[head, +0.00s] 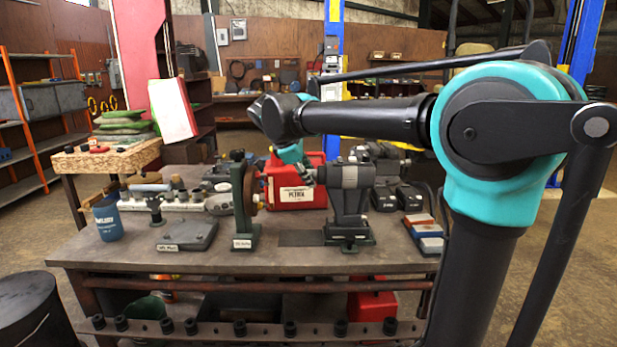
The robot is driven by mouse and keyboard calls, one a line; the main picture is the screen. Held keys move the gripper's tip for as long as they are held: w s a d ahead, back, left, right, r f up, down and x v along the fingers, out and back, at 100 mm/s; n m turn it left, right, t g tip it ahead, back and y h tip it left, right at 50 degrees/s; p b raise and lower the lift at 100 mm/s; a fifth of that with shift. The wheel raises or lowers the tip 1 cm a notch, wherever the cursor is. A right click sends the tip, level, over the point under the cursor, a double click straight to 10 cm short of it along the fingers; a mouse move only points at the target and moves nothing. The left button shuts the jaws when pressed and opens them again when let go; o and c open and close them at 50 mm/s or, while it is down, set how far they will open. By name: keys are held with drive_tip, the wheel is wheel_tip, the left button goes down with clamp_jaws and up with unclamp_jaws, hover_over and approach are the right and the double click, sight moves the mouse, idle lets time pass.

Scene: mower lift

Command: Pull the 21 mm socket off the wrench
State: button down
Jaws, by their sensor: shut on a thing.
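My arm reaches from the right across the bench to a dark wrist joint. From there a teal link (291,151) points down in front of the red petrol can. My gripper (309,177) is small and dark, partly lost between the can and the grey bench machine. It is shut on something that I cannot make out. I cannot pick out the wrench or the 21 mm socket. Several black socket-like cylinders (240,328) stand in a row along the rail at the bench's front; their sizes cannot be read.
The workbench (290,262) is crowded. The grey machine (350,196) stands right of centre, a green stand (243,206) left of it. The red petrol can (297,190) is behind. A blue cup (108,220) stands at left, coloured blocks (424,232) at right. The front strip is clear.

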drive_tip(key=shift+a, duration=1.05)
idle(0.5)
drive_tip(key=shift+r, duration=4.5)
